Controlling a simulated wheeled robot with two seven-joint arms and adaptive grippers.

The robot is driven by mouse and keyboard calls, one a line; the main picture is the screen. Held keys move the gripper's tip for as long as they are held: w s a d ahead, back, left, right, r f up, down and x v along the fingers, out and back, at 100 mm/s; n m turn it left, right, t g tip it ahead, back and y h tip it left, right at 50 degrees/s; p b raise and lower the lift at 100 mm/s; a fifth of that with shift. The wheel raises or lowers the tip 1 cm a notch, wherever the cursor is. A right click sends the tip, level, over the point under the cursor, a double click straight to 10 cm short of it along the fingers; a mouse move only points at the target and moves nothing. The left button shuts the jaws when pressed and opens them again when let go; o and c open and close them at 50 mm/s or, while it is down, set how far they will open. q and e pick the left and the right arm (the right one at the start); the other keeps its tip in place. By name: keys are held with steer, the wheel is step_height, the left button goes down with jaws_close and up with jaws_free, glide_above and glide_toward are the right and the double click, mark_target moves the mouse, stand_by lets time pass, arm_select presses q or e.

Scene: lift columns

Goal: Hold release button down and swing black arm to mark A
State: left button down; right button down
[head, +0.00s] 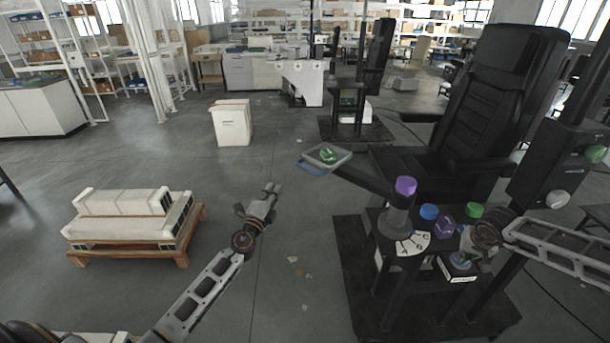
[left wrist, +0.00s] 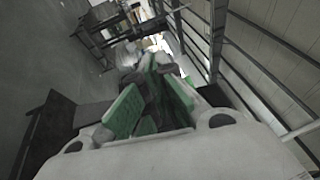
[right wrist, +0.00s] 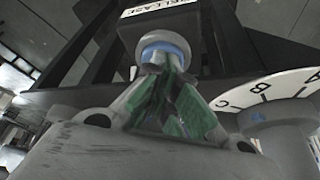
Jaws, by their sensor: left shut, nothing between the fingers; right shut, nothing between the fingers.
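The black arm (head: 362,178) runs from the purple-capped pivot post (head: 400,205) to the far left and bears a flat tray (head: 326,158) with a green thing on it. A white dial plate (head: 412,243) sits at the post's foot; its letters A, B and C show in the right wrist view (right wrist: 268,92). The release button (right wrist: 163,46), blue with a pale rim, is below the bench edge near a RELEASE label (right wrist: 160,8). My right gripper (right wrist: 165,66) is shut with its tips at the button; whether it is pressed I cannot tell. My left gripper (head: 272,188) is shut, empty, left of the tray.
Blue (head: 428,211), purple (head: 446,223) and green (head: 474,210) knobs stand on the bench beside the post. A black seat (head: 490,110) is behind. A pallet with white boxes (head: 135,218) and a white bin (head: 232,123) stand left.

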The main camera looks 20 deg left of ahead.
arm_select(q)
steer(key=s+a+r+m+h, duration=0.1)
steer(key=a+r+m+h, duration=0.1)
steer(key=a+r+m, duration=0.3)
steer(key=s+d+f+g+h, duration=0.2)
steer(key=d+g+h, duration=0.2)
steer(key=d+h, duration=0.1)
steer(key=shift+d+n+g, duration=0.3)
steer(key=shift+d+n, duration=0.1)
stand_by(0.5)
steer(key=r+x, duration=0.2)
steer(key=x, duration=1.1)
steer(key=shift+w+d+f, duration=0.2)
steer(key=shift+w+f, duration=0.15)
stand_by(0.5)
steer(key=shift+w, duration=0.15)
